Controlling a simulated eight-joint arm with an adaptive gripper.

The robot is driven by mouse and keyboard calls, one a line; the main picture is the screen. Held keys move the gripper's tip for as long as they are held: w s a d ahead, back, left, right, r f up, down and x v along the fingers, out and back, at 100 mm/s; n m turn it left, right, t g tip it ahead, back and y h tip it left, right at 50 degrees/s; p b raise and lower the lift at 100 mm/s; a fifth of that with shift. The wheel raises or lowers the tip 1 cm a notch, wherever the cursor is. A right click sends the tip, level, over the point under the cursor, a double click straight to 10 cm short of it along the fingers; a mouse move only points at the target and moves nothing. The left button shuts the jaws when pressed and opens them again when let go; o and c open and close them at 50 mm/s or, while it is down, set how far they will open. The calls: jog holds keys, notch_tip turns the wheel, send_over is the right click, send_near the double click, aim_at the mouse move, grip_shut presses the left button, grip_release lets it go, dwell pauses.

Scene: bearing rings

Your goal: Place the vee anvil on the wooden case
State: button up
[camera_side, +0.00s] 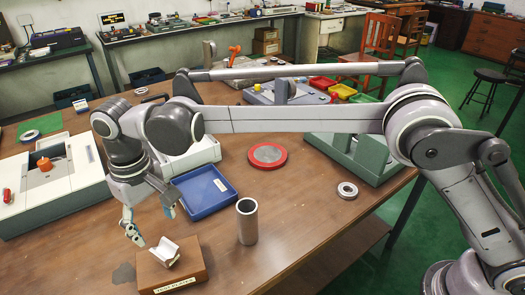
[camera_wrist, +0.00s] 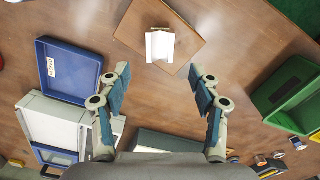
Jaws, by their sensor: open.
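The wooden case (camera_side: 188,272) is a low brown box with a lettered label on its front, at the near edge of the table. The vee anvil (camera_side: 166,252), a small white block with a V groove, sits on top of the case. The wrist view shows the vee anvil (camera_wrist: 160,47) on the case's brown top (camera_wrist: 183,35). My gripper (camera_side: 154,227) hangs just above and behind the case, to the anvil's upper left. In the wrist view, my gripper (camera_wrist: 160,72) has its fingers wide apart, with nothing between them, and the anvil lies beyond the tips.
A steel tube (camera_side: 247,222) stands upright right of the case. A blue tray (camera_side: 204,192) lies behind, with a red-rimmed disc (camera_side: 267,156) and a bearing ring (camera_side: 347,190) farther right. A white machine (camera_side: 55,185) stands left. Bare tabletop lies between the tube and ring.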

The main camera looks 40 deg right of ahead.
jog(key=d+r+m+t, duration=0.1)
jog(key=d+r, duration=0.2)
jog(key=d, duration=0.5)
jog(key=d+r+t+y, duration=0.1)
jog(key=d+r, duration=0.2)
jog(key=d, duration=0.4)
jog(key=d+r+m+t, duration=0.1)
jog(key=d+r, duration=0.3)
jog(key=d, duration=0.4)
jog(key=s+d+f+m+t, duration=0.1)
jog(key=s+d+f+t, duration=0.1)
jog(key=s+d+f, duration=0.2)
jog(key=s+d+f+m+t+h, duration=0.1)
jog(key=s+d+f, duration=0.3)
jog(key=s+d, duration=0.6)
jog(key=d+t, duration=0.1)
jog(key=d, duration=0.3)
jog(key=shift+s+d, duration=0.3)
jog(key=shift+s, duration=0.1)
